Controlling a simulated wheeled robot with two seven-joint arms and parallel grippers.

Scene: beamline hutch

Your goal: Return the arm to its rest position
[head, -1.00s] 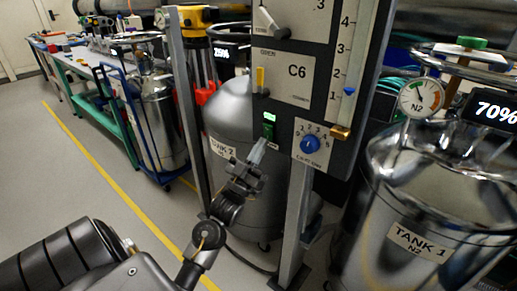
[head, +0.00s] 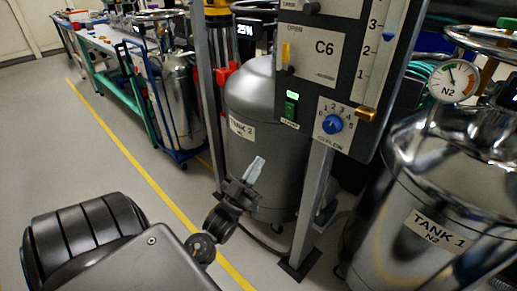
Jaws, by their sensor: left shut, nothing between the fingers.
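My left arm comes in from the lower left, and my left gripper (head: 255,168) points up, its fingers shut and empty. In the picture it lies in front of the grey body of Tank 2 (head: 266,100), below the C6 panel (head: 319,55). The fingertips are apart from the panel's lit green switch (head: 291,106) and its blue knob (head: 332,124). My right gripper is not in view.
Shiny Tank 1 (head: 432,222) with an N2 gauge (head: 454,82) stands at the right. The panel's metal post (head: 312,200) rises beside my gripper. A blue cart (head: 172,152) with a tank and a long bench (head: 108,62) stand at the back left. Grey floor (head: 60,150) is clear at the left.

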